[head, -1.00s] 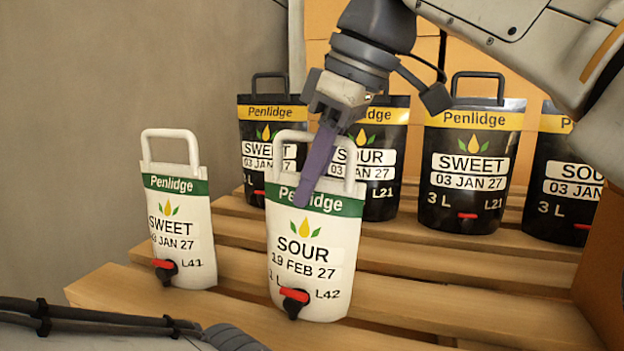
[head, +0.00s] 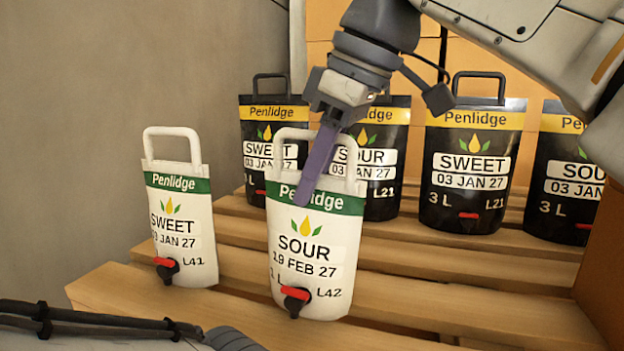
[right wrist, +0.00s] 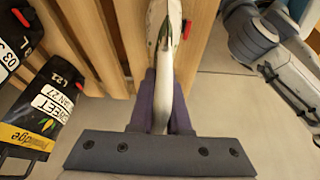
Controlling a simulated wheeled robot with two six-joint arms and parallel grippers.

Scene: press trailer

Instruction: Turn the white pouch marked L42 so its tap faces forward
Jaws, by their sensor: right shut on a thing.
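The white pouch marked L42 (head: 312,255) stands upright on the slatted shelf, with a green Penlidge band, the word SOUR and 19 FEB 27. Its red and black tap (head: 296,298) is low on the face turned toward the head camera. My right gripper (head: 312,190) is shut on this pouch near its top, one purple finger in front of the green band. In the right wrist view the white pouch (right wrist: 164,75) lies edge-on between the two purple fingers. The left gripper's fingers do not show; part of my left arm crosses the bottom left of the head view.
A white pouch marked L41 (head: 182,225) stands close on the left, tap showing. Several black pouches, one of them SWEET L21 (head: 472,165), stand in a row behind. The wooden slats (head: 450,305) are bare at front right. An orange wall panel (head: 602,260) bounds the right side.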

